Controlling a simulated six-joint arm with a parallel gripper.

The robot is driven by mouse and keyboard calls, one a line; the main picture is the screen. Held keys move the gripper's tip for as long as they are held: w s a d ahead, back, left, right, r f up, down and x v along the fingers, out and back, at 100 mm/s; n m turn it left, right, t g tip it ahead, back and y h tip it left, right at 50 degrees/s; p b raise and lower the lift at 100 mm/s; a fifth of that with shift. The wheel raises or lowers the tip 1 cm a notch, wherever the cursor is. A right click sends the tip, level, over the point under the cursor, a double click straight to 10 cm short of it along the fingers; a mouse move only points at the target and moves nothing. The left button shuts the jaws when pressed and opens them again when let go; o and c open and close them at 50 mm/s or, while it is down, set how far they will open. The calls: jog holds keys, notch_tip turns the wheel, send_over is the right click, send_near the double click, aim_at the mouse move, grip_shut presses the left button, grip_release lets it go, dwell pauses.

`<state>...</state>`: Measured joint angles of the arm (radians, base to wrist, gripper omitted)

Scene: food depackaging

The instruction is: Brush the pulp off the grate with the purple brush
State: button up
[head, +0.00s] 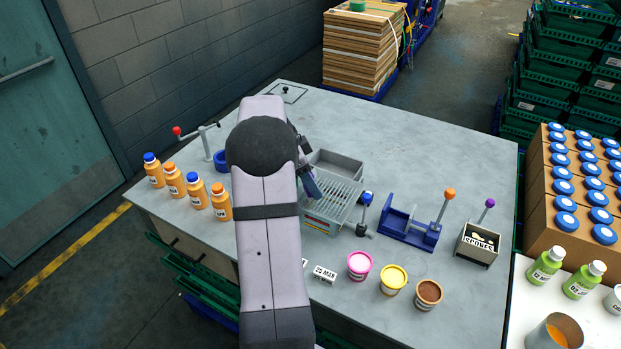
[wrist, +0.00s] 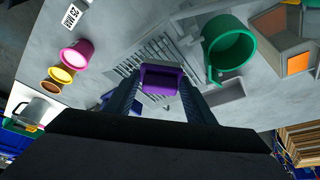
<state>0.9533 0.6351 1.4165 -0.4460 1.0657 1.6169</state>
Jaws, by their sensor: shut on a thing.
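The grate (head: 338,196) is a pale slatted rack on the table, partly hidden by my arm in the head view. It also shows in the wrist view (wrist: 122,70), beyond my fingers. My gripper (wrist: 161,80) is shut on the purple brush (wrist: 162,84), a purple block between the two dark fingers. The brush appears over the grate; I cannot tell whether it touches. In the head view my gripper (head: 309,182) is at the grate's left side, and the brush is hidden. I cannot make out pulp on the slats.
A grey tray (head: 338,162) lies behind the grate. A blue-knobbed lever (head: 366,199) and a blue press (head: 408,230) stand to its right. A green cup (wrist: 230,42) is close by in the wrist view. Colored tubs (head: 360,265) line the front; orange bottles (head: 197,192) stand left.

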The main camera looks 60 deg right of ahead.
notch_tip(320, 180, down, 2)
jog(key=shift+f+b, duration=0.15)
jog(key=shift+b, duration=0.25)
jog(key=shift+s+f, duration=0.2)
jog(key=shift+s, duration=0.85)
jog(key=shift+c, duration=0.4)
jog(key=shift+s+r+p, duration=0.1)
jog(key=shift+r+p, duration=0.15)
jog(key=shift+p, duration=0.1)
jog(key=w, duration=0.2)
jog(key=shift+w+f, duration=0.2)
jog(key=shift+w, duration=0.1)
jog(key=r, duration=0.1)
jog(key=r+p, duration=0.1)
jog(key=r, duration=0.1)
jog(key=shift+s+r, duration=0.2)
jog(key=shift+r, duration=0.05)
jog(key=shift+r+p, duration=1.65)
jog(key=shift+r, duration=0.7)
